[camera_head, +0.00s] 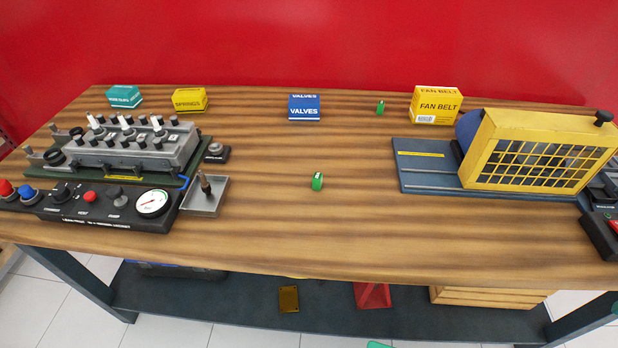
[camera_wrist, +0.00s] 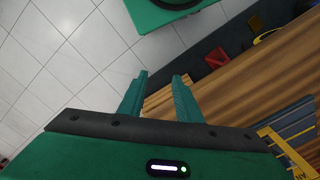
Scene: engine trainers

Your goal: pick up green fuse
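A small green fuse (camera_head: 317,181) stands alone on the wooden table near the middle in the head view. A second small green piece (camera_head: 380,107), also fuse-like, stands farther back, left of the fan belt box. My gripper (camera_wrist: 160,78) shows in the wrist view with two teal fingers spread apart and nothing between them. It is away from both green pieces, near the table's edge with floor beside it. Neither green piece can be made out in the wrist view.
On the wooden table (camera_head: 270,225), an engine block trainer (camera_head: 130,150), gauge panel (camera_head: 90,208) and metal tray (camera_head: 205,197) stand left. A yellow-framed radiator (camera_head: 540,150) stands right. Boxes, including blue valves (camera_head: 304,108) and fan belt (camera_head: 436,105), line the back. The centre is mostly clear.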

